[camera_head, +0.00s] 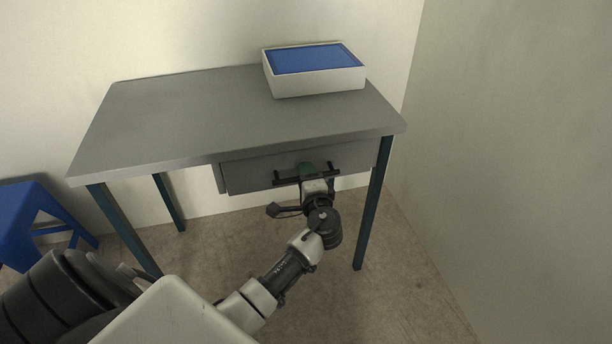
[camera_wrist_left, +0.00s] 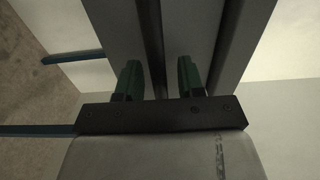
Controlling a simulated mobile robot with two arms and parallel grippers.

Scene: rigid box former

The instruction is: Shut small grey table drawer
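The grey table (camera_head: 180,115) has a small grey drawer (camera_head: 250,175) under the right part of its top. The drawer front sits close below the tabletop edge; how far it stands out is hard to judge. A dark bar handle (camera_head: 285,181) runs across its front. My left gripper (camera_head: 306,168) is at the middle of the handle, with a green finger showing above the bar. In the left wrist view the gripper's green fingers (camera_wrist_left: 159,80) stand apart, with a dark strip, likely the handle, between them. Contact cannot be told. My right gripper is out of view.
A white box with a blue top (camera_head: 315,60) stands at the back right of the table. A blue stool (camera_head: 20,215) is at the left. Walls stand behind and to the right. Table legs (camera_head: 372,205) flank my left arm; the floor in front looks clear.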

